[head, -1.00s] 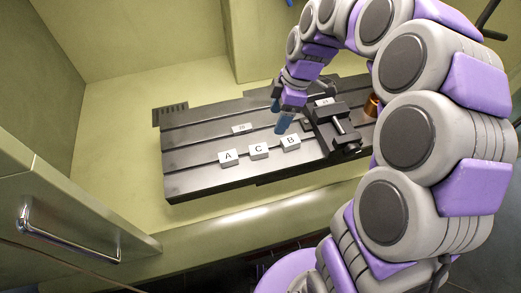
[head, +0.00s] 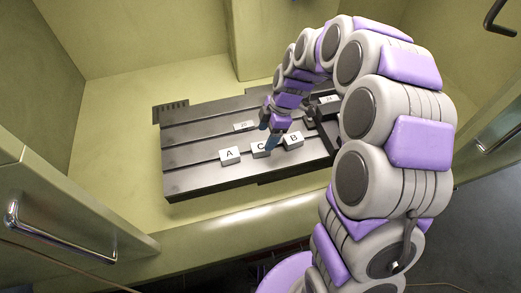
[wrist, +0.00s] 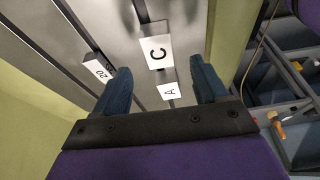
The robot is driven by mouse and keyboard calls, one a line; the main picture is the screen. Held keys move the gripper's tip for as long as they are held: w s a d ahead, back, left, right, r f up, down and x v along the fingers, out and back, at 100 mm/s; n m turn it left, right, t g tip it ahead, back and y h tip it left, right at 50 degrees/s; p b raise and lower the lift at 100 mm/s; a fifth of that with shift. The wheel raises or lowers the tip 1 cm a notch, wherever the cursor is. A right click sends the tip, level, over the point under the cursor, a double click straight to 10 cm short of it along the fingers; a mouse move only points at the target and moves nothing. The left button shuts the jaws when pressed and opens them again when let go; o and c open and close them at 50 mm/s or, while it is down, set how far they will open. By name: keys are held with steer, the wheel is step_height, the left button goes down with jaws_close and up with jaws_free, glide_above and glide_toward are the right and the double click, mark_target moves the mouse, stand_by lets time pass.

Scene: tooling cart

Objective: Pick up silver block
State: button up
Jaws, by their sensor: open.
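Three small silver blocks with white lettered faces stand on the dark slotted plate (head: 200,185): block A (head: 230,154), block C (head: 257,149) and block B (head: 294,140). My gripper (head: 269,140) is over block C and partly covers it in the head view. In the wrist view my gripper (wrist: 160,66) is open, with its blue fingers spread. Block C (wrist: 157,48) shows ahead between the fingers, and block A (wrist: 170,91) shows between them too. Nothing is held. I cannot tell the height left above block C.
A block marked 20 (head: 244,126) lies in a rear row, also in the wrist view (wrist: 100,68). A dark vise (head: 313,122) is partly hidden behind my arm at the right. Cabinet walls enclose the back. A drawer handle (head: 60,237) is at front left.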

mark_target(261, 146)
steer(key=shift+b+x, duration=0.8)
steer(key=shift+x, duration=2.1)
steer(key=shift+w+a+r, duration=0.1)
steer(key=shift+w, duration=0.1)
steer(key=shift+c, duration=0.3)
steer(key=c, duration=1.2)
